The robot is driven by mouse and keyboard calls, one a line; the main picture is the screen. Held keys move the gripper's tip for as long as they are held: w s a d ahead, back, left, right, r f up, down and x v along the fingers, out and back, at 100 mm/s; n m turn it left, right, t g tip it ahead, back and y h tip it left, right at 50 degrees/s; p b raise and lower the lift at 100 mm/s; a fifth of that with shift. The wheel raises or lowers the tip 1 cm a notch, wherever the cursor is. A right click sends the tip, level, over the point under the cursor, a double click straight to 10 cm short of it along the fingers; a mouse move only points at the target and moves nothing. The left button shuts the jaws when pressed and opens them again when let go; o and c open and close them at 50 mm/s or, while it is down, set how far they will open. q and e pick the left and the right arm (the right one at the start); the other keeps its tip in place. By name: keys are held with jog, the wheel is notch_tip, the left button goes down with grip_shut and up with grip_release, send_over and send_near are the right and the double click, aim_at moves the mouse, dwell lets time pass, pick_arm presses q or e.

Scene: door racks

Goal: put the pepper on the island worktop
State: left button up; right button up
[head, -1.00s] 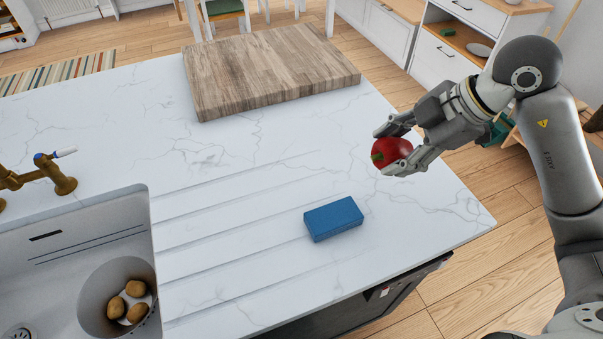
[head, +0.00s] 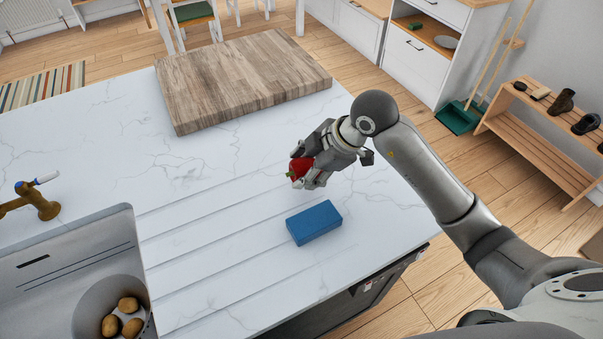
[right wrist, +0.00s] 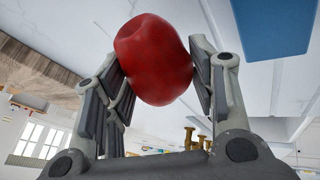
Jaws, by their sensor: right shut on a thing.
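A red pepper (head: 299,168) with a green stem is between the fingers of my right gripper (head: 304,171) in the head view. The gripper is shut on it, over the white marbled island worktop (head: 225,165). In the right wrist view the pepper (right wrist: 155,60) fills the space between the two fingers (right wrist: 160,78). Whether the pepper touches the worktop I cannot tell. My left gripper is not in view.
A blue block (head: 314,222) lies on the worktop just below the gripper. A wooden board (head: 240,80) lies at the back. A sink (head: 60,255) with a bowl of potatoes (head: 128,304) is at the left. The worktop's middle is clear.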

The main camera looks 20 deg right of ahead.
jog(key=shift+w+a+f, duration=0.15)
jog(key=shift+f, duration=0.1)
jog(key=f, duration=0.1)
jog(key=f+p, duration=0.1)
jog(key=f, duration=0.1)
jog(key=shift+w+a, duration=0.25)
jog(key=shift+a, duration=0.05)
jog(key=shift+f+p, duration=0.3)
jog(key=shift+f, duration=0.15)
jog(key=shift+f, duration=0.15)
jog(key=o, duration=1)
